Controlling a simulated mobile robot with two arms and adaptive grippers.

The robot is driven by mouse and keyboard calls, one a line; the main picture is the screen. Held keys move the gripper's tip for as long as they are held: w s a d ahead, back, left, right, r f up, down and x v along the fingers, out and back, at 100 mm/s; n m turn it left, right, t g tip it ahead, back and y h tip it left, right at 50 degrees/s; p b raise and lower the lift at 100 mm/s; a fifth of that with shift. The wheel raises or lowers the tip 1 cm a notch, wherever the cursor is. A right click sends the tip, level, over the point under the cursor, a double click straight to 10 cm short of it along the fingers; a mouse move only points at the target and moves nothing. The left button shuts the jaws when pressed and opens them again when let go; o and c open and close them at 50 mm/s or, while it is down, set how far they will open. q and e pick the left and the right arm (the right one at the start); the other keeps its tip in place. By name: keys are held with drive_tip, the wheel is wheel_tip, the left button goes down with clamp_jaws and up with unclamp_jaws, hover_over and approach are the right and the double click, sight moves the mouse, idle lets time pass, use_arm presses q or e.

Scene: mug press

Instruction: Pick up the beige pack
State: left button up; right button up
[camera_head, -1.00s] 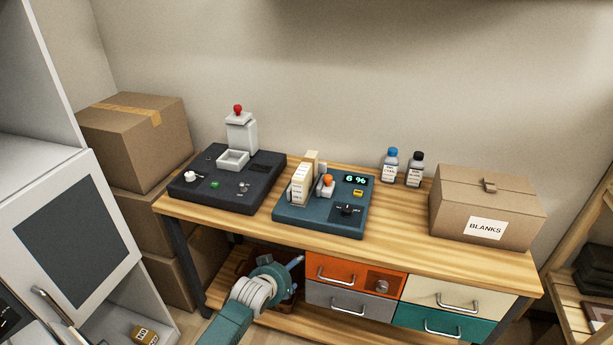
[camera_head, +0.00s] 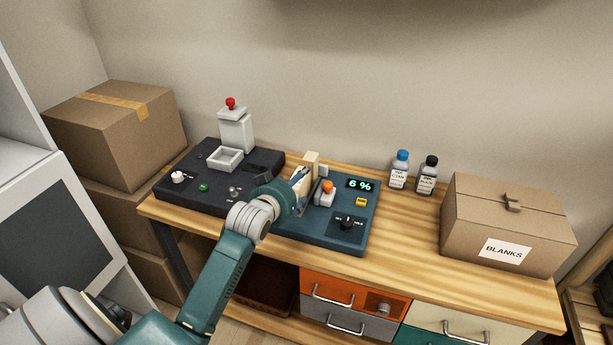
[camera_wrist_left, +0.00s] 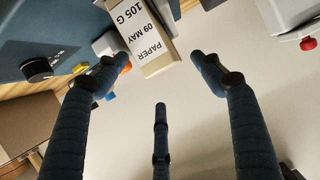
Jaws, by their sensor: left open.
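The beige pack (camera_wrist_left: 138,38) shows upside down at the top of the left wrist view, with a white label reading PAPER, 09 MAY, 105 G. In the head view it stands on the blue device on the bench and is mostly hidden behind my left gripper (camera_head: 299,178). In the wrist view my left gripper (camera_wrist_left: 155,72) is open and empty. Its dark fingers are spread, and the pack's labelled end lies just beyond the fingertips, between the two outer ones. Contact is not visible. My right gripper is not in view.
The blue device (camera_head: 335,233) has an orange knob (camera_head: 327,186), a black dial and a display reading 6 %. The dark press base (camera_head: 215,185) is at left. Two bottles (camera_head: 400,168) and the BLANKS carton (camera_head: 508,225) stand at right. Bare bench lies between device and carton.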

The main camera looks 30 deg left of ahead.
sight(300, 181)
use_arm(q)
drive_tip(key=x, duration=0.3)
drive_tip(key=shift+w, duration=0.3)
drive_tip(key=shift+w+a+f, duration=0.1)
drive_tip(key=shift+w+f, duration=0.1)
drive_tip(key=shift+w, duration=0.05)
drive_tip(key=x, duration=0.4)
drive_tip(key=shift+w+a+f+p, duration=0.1)
drive_tip(key=shift+w+f+p, duration=0.05)
drive_tip(key=shift+w+p, duration=0.2)
drive_tip(key=shift+w+a+f, duration=0.1)
drive_tip(key=shift+w+f, duration=0.15)
drive_tip(key=shift+w, duration=0.2)
drive_tip(key=shift+c, duration=0.8)
drive_tip(key=c, duration=1.3)
drive_tip(key=shift+r, duration=0.15)
clamp_jaws()
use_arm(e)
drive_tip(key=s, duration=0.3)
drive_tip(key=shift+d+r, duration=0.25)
use_arm(q)
drive_tip(key=shift+r, duration=0.1)
